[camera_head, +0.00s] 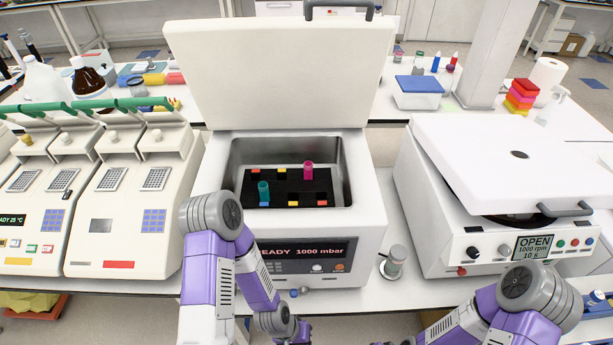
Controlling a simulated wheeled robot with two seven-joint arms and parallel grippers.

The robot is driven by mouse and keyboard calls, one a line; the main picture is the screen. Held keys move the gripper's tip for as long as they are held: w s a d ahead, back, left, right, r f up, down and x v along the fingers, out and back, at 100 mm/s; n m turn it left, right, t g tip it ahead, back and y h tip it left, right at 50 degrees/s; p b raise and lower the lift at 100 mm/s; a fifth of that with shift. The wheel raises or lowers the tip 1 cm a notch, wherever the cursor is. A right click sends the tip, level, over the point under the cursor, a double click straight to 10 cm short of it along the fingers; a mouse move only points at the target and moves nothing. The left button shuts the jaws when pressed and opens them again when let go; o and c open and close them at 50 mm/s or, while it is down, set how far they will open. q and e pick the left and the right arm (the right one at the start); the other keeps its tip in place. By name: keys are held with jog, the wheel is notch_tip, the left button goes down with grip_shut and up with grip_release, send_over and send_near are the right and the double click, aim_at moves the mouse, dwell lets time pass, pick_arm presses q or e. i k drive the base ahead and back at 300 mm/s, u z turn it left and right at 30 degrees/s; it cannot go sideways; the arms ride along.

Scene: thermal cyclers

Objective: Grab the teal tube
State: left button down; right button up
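The teal tube (264,192) stands upright in the left part of a black rack (290,184). The rack sits in the open steel chamber of a white machine (350,240) whose display reads "READY 1000 mbar". A pink tube (308,171) stands in the same rack, farther back and to the right. My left arm is in front of the machine, with its wrist low at the bottom edge. Its fingers are too small and cut off to read, and are well apart from the teal tube. My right arm is at the bottom right; its gripper is out of view.
The machine's raised lid (280,75) stands behind the chamber. Thermal cyclers (140,190) stand on the left. A centrifuge (500,200) marked "OPEN" stands on the right. A small metal-topped item (394,262) stands on the bench between the machine and the centrifuge.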

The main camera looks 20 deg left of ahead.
aim_at(263, 188)
jog(key=u, duration=0.8)
jog(key=k, duration=0.25)
jog(key=u, duration=0.2)
